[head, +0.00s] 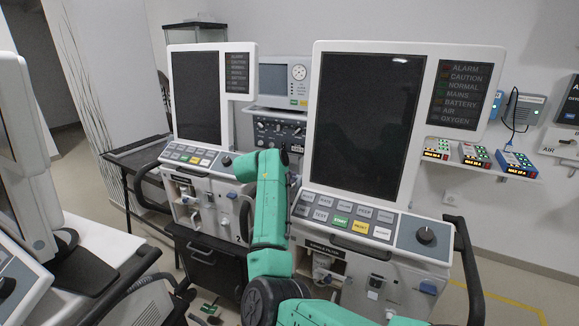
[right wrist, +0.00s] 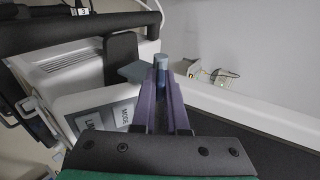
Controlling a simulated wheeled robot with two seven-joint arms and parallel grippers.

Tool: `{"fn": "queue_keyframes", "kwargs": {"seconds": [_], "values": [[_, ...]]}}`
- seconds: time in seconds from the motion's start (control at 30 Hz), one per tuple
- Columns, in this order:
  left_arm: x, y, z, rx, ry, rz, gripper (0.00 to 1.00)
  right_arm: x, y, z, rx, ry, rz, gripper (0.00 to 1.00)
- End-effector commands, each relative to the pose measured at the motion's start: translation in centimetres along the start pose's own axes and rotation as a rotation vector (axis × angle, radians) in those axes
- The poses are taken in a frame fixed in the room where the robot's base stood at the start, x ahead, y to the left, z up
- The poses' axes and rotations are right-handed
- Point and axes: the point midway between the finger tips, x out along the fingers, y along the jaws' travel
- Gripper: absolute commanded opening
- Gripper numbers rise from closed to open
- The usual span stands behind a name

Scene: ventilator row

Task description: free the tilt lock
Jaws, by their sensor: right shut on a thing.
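The large front ventilator's tilting screen (head: 364,120) stands upright above its key panel (head: 345,222) with a dark knob. My right arm reaches up at the left side of this screen in the head view; its fingers are hidden there. In the right wrist view my right gripper (right wrist: 162,82) has its purple fingers together on a small grey-blue round-ended piece (right wrist: 161,63). I cannot tell for sure that this is the tilt lock. A flat grey-blue part (right wrist: 135,73) lies just left of the fingertips. My left gripper is in neither view.
A second ventilator (head: 198,100) stands behind on the left, and part of another (head: 28,150) is at the left edge. A wall shelf (head: 490,165) with small coloured devices is at the right.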

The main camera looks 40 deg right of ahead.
Motion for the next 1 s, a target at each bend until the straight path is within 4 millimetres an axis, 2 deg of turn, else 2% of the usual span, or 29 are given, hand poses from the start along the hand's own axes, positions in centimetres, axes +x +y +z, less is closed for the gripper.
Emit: {"fn": "queue_keyframes", "kwargs": {"seconds": [0.03, 0.2, 0.67, 0.7, 0.73, 0.77, 1.0], "values": [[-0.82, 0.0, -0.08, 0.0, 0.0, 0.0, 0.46, -0.26, -0.54, 0.02, 0.0, -0.002, 0.016, 0.0], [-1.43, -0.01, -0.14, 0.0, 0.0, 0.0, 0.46, -0.1, -0.51, 0.03, -0.003, -0.002, 0.054, 0.0], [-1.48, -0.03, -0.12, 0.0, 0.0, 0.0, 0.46, 0.04, -0.43, 0.01, -0.004, -0.001, 0.064, 0.0], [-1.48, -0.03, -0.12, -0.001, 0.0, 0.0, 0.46, 0.04, -0.44, 0.01, -0.004, -0.001, 0.064, 0.26], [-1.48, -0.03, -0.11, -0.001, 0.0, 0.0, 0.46, 0.04, -0.44, 0.0, -0.003, -0.001, 0.064, 0.38], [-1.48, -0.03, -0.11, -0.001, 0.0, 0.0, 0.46, 0.04, -0.44, 0.0, -0.004, -0.001, 0.064, 0.41], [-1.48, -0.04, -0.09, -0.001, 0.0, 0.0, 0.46, 0.05, -0.44, -0.02, -0.004, 0.0, 0.064, 0.41]]}}
